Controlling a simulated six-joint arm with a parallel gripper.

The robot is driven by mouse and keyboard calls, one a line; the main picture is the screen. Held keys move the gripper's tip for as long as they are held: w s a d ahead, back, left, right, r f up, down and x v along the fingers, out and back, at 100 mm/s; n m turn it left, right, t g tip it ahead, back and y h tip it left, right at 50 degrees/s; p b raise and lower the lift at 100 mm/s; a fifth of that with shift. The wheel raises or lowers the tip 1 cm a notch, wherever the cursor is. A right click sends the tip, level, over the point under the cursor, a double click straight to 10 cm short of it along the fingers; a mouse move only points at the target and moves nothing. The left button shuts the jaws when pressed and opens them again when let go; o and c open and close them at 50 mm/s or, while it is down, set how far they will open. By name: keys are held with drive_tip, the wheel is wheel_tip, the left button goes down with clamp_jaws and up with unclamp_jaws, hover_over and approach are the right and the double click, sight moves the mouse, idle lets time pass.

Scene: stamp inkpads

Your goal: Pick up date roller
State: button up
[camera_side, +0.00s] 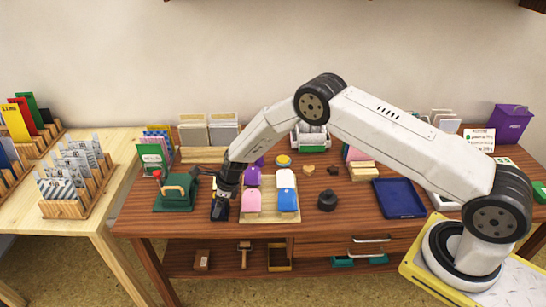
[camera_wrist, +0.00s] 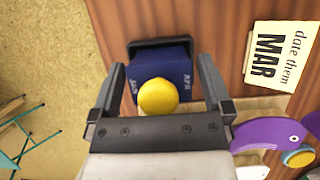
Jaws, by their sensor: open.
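The date roller (camera_wrist: 176,75) is a dark blue block with month letters, a black frame at its far end and a round yellow knob. In the wrist view it lies between the two fingers of my gripper (camera_wrist: 161,66), which are open, one on each side of it. I cannot tell whether either finger touches it. In the side view my gripper (camera_side: 223,196) points down at the table's front left, over the dark blue date roller (camera_side: 220,213), which it partly hides.
A green press (camera_side: 175,192) stands just left of my gripper. To the right, a wooden board (camera_side: 270,215) holds several coloured inkpads. A card reading "date them MAR" (camera_wrist: 279,55) and a purple piece (camera_wrist: 268,134) are close by. The table's front edge is near.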

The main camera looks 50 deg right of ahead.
clamp_jaws()
drive_tip(key=shift+r, duration=0.2)
drive_tip(key=shift+r, duration=0.4)
wheel_tip(320, 180, up, 2)
drive_tip(key=shift+s+r, duration=0.1)
drive_tip(key=shift+r, duration=0.1)
drive_tip(key=s+d+r, duration=0.2)
drive_tip(key=s+r, duration=0.7)
drive_tip(key=s, duration=0.4)
drive_tip(key=shift+s+r, duration=0.2)
drive_tip(key=shift+s, duration=0.1)
